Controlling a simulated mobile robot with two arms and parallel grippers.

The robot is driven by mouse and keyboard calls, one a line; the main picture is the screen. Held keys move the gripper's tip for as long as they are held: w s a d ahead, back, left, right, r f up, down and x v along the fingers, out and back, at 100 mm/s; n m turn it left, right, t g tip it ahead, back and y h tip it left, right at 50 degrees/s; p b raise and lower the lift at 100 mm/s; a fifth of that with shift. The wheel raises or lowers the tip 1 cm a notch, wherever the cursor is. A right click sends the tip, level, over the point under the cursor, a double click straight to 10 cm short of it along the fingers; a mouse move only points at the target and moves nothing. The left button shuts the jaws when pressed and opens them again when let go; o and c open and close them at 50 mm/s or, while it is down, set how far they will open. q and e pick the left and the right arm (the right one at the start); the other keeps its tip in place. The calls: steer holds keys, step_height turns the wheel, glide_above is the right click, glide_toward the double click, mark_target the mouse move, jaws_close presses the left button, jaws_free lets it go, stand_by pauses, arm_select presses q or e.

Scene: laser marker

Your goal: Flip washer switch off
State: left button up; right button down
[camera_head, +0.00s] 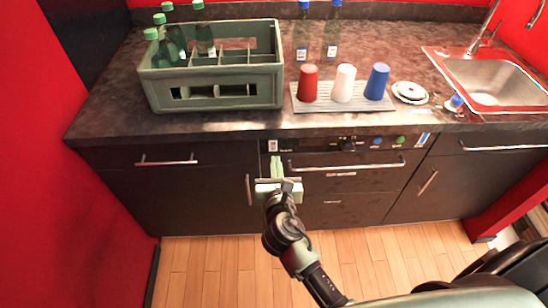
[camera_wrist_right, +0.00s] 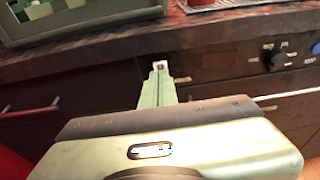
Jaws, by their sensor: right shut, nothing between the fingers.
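The washer's dark front panel (camera_head: 320,147) is set into the counter front below the drying mat. A small white switch (camera_head: 273,146) sits at the left end of this panel. It also shows in the right wrist view (camera_wrist_right: 159,65), just beyond my fingertips. My right gripper (camera_head: 276,160) is shut and empty, its pale green fingers pointing at the panel just below the switch. In the right wrist view the fingertips (camera_wrist_right: 159,75) appear close to the switch's lower edge; I cannot tell whether they touch. The switch's on or off position is too small to tell. My left gripper is not in view.
A black knob (camera_head: 348,144) and a green button (camera_head: 401,140) are further right on the panel. A bar handle (camera_head: 345,166) runs below it. On the counter stand a green bottle crate (camera_head: 215,105), several cups on a mat (camera_head: 340,105), and a sink (camera_head: 490,80).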

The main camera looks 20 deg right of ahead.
steer(key=shift+s+a+r, duration=0.2)
steer(key=shift+s+r, duration=0.15)
steer(key=shift+s, duration=0.3)
steer(key=shift+s+a+r, duration=0.25)
steer(key=shift+s+r, duration=0.15)
steer(key=shift+s, duration=0.25)
steer(key=shift+s+a+r, duration=0.2)
steer(key=shift+s+r, duration=0.15)
steer(key=shift+s, duration=0.3)
steer(key=shift+f, duration=0.1)
steer(key=s+a+f+m+g+y, duration=0.15)
steer(key=s+f+m+g, duration=0.35)
steer(key=f, duration=1.1)
steer(key=s+f+m+g+y, duration=0.2)
steer(key=s+f+m, duration=0.55)
steer(key=f, duration=0.85)
steer(key=s+d+f+m+g, duration=0.2)
steer(key=s+f+m, duration=0.4)
steer(key=s, duration=0.4)
steer(key=s+d+f+m+g, duration=0.2)
steer(key=s+f+m, duration=0.4)
steer(key=s, duration=0.4)
steer(key=s+d+f+m+g, duration=0.2)
steer(key=s+d+f+m, duration=0.2)
steer(key=s, duration=0.6)
steer(key=shift+s+d+f+m+g+y, duration=0.15)
steer(key=shift+f+m+g+y, duration=0.25)
steer(key=shift+f+m, duration=0.55)
steer(key=shift+s, duration=0.15)
